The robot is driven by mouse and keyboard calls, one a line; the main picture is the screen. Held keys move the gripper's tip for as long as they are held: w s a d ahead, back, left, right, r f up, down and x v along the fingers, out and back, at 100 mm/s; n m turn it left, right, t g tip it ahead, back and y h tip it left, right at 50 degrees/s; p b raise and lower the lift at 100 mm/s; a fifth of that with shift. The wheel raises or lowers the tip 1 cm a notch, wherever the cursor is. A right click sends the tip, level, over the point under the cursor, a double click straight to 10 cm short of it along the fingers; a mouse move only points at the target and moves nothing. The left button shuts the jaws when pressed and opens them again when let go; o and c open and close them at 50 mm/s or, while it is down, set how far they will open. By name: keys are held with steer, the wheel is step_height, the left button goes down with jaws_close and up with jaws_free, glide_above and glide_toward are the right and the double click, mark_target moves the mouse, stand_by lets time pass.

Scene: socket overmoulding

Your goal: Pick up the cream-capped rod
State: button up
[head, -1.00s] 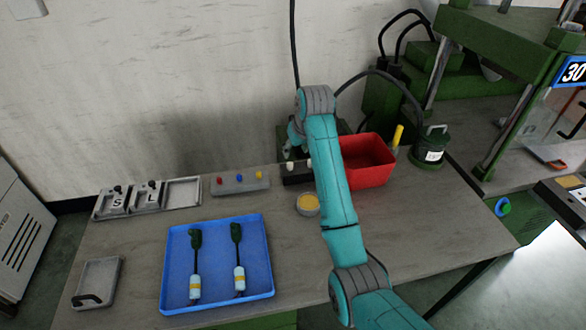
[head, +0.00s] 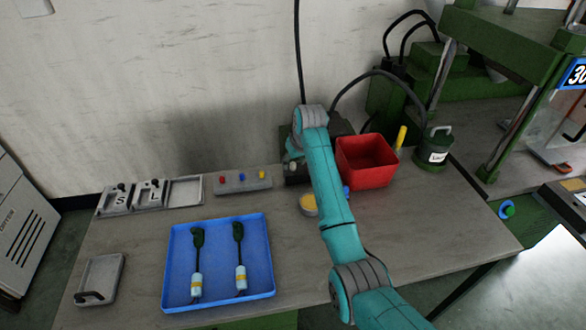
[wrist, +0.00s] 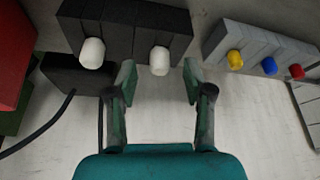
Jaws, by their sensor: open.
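Two cream-capped rods stand in a black block, seen in the wrist view: the right one (wrist: 160,61) and the left one (wrist: 92,53). The block (wrist: 118,30) is dark and lies across the top of that view. My gripper (wrist: 160,80) is open, and its fingertips are apart on either side of the right cap in the picture. Nothing is held. I cannot tell whether a finger touches the cap. In the head view the block (head: 297,173) is partly hidden behind my arm, and my gripper is hidden there.
A grey block with yellow, blue and red caps (head: 242,182) stands to the left. A red bin (head: 366,162) is close on the right. A round yellow-filled dish (head: 308,204) lies in front. A blue tray (head: 218,290) holds two corded pieces.

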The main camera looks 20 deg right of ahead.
steer(key=shift+w+f, duration=0.3)
steer(key=shift+f, duration=0.3)
jaws_close()
steer(key=shift+r, duration=0.1)
